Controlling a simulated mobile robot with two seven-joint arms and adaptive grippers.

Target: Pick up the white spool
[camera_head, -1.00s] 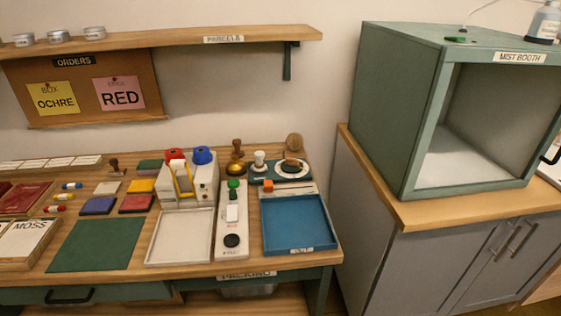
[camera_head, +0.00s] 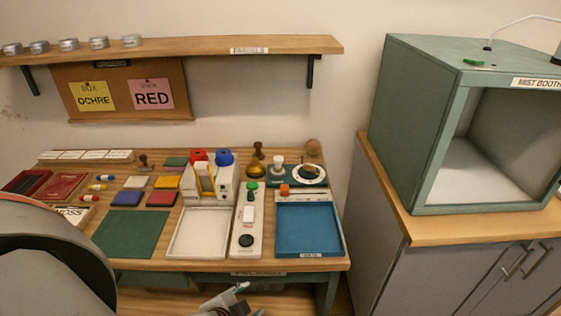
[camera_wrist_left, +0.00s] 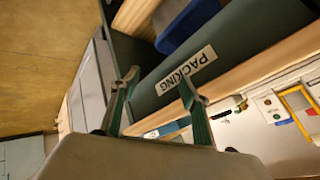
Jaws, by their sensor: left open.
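A small white upright piece (camera_head: 278,162) stands at the back right of the table, by a round white dial; it may be the white spool, but it is too small to be sure. A red spool (camera_head: 199,156) and a blue spool (camera_head: 224,158) sit on top of the white dispenser (camera_head: 228,183). My left gripper (camera_head: 246,299) is open and empty, low in front of the table's front edge. In the left wrist view, its fingers (camera_wrist_left: 159,84) are spread before the green front panel labelled PACKING, with nothing between them. My right gripper is out of view.
A white tray (camera_head: 172,253), a narrow white device (camera_head: 236,247) and a blue tray (camera_head: 337,240) line the front. A green mat (camera_head: 130,235) lies left. The mist booth (camera_head: 420,130) stands right. A shelf (camera_head: 200,44) hangs above.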

